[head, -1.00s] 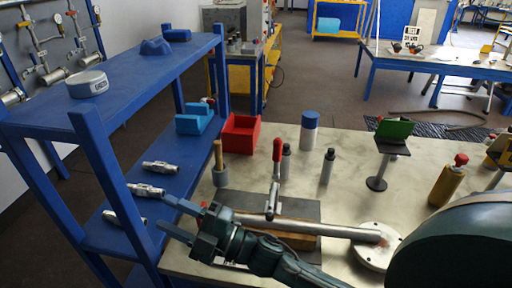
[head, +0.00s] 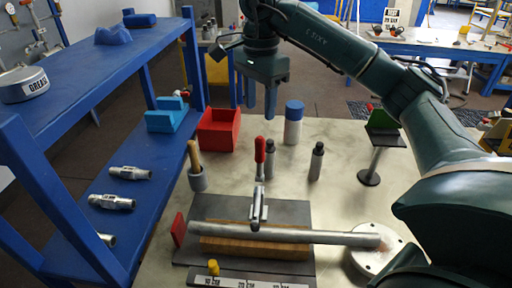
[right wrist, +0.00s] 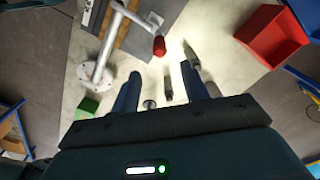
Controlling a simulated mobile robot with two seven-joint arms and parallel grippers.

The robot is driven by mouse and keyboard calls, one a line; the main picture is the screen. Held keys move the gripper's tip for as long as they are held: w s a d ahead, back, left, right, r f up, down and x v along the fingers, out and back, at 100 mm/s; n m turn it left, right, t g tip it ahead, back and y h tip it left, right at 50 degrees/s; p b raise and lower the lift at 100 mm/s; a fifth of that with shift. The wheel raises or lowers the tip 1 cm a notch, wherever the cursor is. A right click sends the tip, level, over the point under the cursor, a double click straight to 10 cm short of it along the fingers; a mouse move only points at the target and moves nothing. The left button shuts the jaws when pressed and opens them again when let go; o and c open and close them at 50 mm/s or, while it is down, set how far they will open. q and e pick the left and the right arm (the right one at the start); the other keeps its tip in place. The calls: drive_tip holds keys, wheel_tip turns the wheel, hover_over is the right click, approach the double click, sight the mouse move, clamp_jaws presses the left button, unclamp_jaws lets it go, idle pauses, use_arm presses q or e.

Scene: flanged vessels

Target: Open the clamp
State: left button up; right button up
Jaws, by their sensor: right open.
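The clamp is a toggle clamp with a red handle (head: 259,152) standing upright and a metal arm (head: 258,205) that reaches down to the steel pipe (head: 325,236). The pipe lies on a wooden block (head: 270,247) on a dark plate and ends in a round flange (head: 362,262). My right gripper (head: 261,112) is open and empty, fingers pointing down, above and beyond the clamp, not touching it. In the right wrist view, the red handle (right wrist: 159,46) shows beyond the space between the open fingers (right wrist: 161,76). My left gripper is not in view.
Grey bottles (head: 316,163) and a blue-capped container (head: 293,125) stand behind the clamp. A red bin (head: 219,130) and a wooden-handled tool in a cup (head: 196,165) are left. A blue shelf (head: 90,90) borders the table. A green-topped stand (head: 375,150) is right.

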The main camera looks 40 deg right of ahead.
sight(260, 150)
wheel_tip(260, 150, down, 13)
drive_tip(key=shift+r+b, duration=0.1)
drive_tip(key=shift+b, duration=0.6)
drive_tip(key=shift+c, duration=0.2)
clamp_jaws()
